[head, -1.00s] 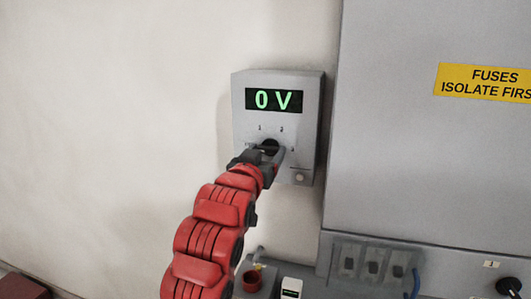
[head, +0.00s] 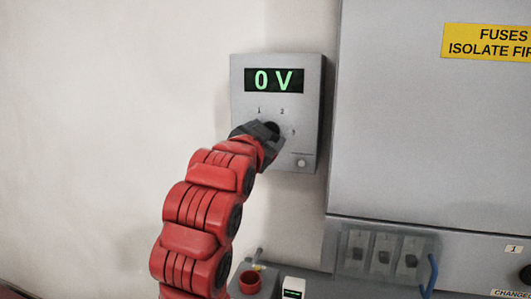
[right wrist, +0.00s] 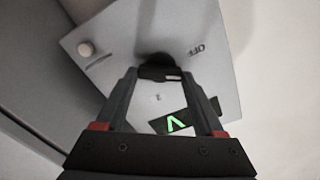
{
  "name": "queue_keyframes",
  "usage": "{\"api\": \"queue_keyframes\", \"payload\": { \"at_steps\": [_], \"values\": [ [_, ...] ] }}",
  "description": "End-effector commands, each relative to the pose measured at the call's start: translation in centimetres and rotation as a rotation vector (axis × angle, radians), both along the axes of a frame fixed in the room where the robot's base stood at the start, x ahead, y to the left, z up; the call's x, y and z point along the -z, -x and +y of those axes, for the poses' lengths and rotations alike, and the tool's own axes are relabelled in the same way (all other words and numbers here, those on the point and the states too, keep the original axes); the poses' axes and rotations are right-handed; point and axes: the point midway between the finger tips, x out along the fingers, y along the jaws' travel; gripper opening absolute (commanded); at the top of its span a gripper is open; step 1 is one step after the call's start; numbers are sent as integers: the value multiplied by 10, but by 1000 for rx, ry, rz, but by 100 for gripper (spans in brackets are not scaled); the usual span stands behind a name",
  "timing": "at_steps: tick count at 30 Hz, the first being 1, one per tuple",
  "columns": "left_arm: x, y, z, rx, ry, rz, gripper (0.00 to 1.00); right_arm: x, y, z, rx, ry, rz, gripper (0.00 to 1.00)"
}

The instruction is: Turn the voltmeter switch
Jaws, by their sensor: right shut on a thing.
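The voltmeter (head: 305,95) is a grey wall box with a green "0 V" display (head: 273,80). Its black round switch (head: 273,127) sits below the display, among position marks 1, 2 and 3. My right gripper (head: 268,132) reaches up to it from below and is shut on the switch, partly hiding it. In the right wrist view, the fingertips of the gripper (right wrist: 160,73) meet at the dark switch (right wrist: 155,60), with an "OFF" mark beside it. The voltmeter face (right wrist: 120,60) looks tilted there. My left gripper is not in view.
A large grey cabinet (head: 420,150) with a yellow fuse label (head: 490,42) stands close to the right of the voltmeter. The wall at left is clear.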

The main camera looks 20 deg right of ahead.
Motion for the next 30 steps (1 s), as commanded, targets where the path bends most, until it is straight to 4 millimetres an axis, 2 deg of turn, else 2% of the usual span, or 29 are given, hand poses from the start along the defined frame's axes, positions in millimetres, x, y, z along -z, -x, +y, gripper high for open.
{"api": "queue_keyframes", "payload": {
  "at_steps": [1,9,18,30],
  "values": [
    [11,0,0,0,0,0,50,6,1,-1,2,-34,-23,14],
    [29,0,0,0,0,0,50,5,0,0,1,-221,-143,14],
    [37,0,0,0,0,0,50,4,0,-1,1,-355,-234,14],
    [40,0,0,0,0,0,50,3,1,-1,2,-406,-269,14]
  ]
}}
